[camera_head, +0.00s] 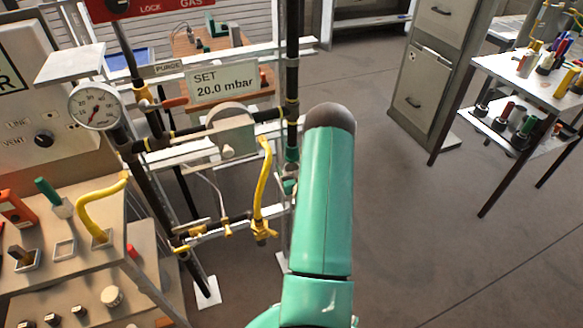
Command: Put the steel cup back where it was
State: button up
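I cannot make out a steel cup in the head camera view. My green arm rises through the middle of this view and ends in a dark rounded joint. My gripper does not show, so I cannot tell what it holds. The arm hides part of the floor and pipework behind it.
A filing cabinet (425,75) and tool table (500,68) stand right. Floor between is clear.

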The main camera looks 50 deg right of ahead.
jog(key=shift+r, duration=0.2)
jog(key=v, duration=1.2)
